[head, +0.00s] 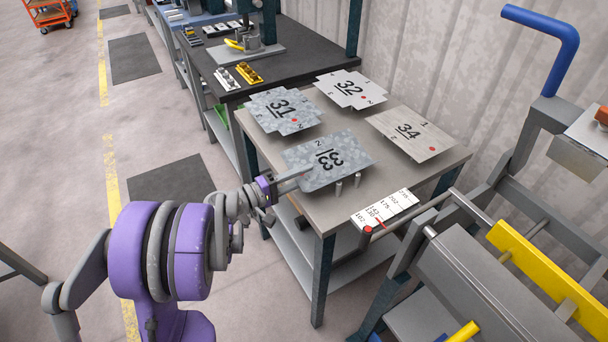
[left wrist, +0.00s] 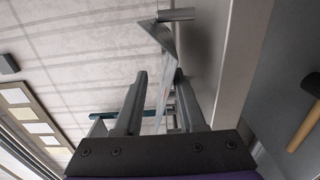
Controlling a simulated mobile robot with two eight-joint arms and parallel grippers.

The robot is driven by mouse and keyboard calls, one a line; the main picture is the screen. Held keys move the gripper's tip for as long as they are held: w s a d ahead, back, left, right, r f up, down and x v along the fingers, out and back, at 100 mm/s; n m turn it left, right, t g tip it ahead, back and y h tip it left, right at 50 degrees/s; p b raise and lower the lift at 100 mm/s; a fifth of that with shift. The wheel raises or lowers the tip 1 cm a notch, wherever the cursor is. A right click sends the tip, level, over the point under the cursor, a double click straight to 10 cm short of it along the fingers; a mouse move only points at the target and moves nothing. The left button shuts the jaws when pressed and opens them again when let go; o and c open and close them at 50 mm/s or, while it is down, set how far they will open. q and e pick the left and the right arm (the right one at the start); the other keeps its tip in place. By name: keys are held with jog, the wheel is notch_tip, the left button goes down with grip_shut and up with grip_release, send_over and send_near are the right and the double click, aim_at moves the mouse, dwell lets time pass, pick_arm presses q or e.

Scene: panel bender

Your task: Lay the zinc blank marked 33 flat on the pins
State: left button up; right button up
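The zinc blank marked 33 (head: 308,165) is a mottled grey plate over the front of the grey table. Two short upright metal pins (head: 338,191) show at its near edge; I cannot tell whether it touches them. My left gripper (head: 289,183) reaches in from the left to the blank's near left edge. In the left wrist view its two fingers (left wrist: 160,78) stand apart, with the blank (left wrist: 164,92) thin and nearly edge-on between them. A metal pin (left wrist: 176,15) shows at the top there. My right gripper is not in view.
Blanks 31 (head: 268,116), 32 (head: 340,96) and 34 (head: 402,138) sit around it on the table (head: 315,216). A number chart (head: 385,208) lies at the front right corner. The machine with a yellow bar (head: 545,266) stands close on the right. A dark bench is behind.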

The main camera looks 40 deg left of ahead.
pick_arm(q)
jog(key=v, duration=1)
jog(key=shift+s, duration=0.25)
